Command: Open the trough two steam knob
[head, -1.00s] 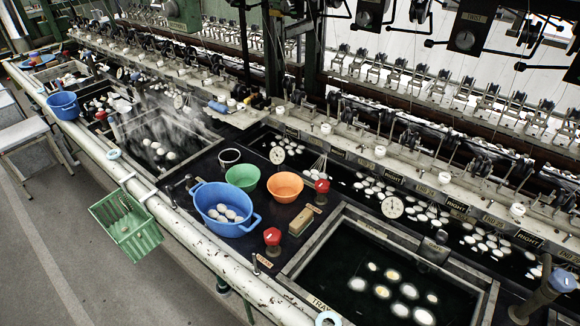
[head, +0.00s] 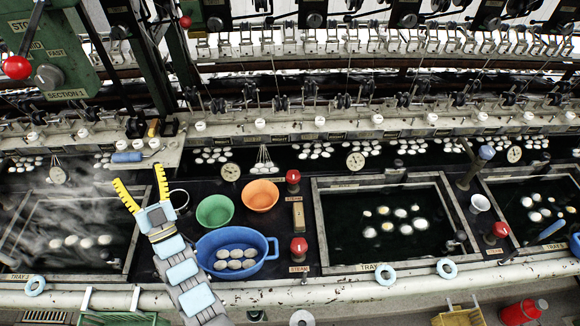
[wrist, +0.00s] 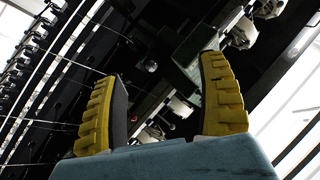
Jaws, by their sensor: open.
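Several red knobs show in the head view. One red knob (head: 299,247) stands by a STEAM label at the left front of the middle trough (head: 318,215), and another red knob (head: 293,178) stands behind it. A third red knob (head: 498,231) is between the middle and right troughs. I cannot read for certain which is the trough two knob. My gripper (head: 139,176) is open and empty, its yellow fingers pointing up, left of the bowls and well left of these knobs. The wrist view shows the open fingers (wrist: 157,75) against the reeling machinery, with no knob recognisable.
A blue basin of cocoons (head: 270,256), a green bowl (head: 214,210) and an orange bowl (head: 261,195) stand between my gripper and the left knobs. A wooden-topped block (head: 298,216) sits between those two knobs. Reeling machinery (head: 330,125) runs along the back.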

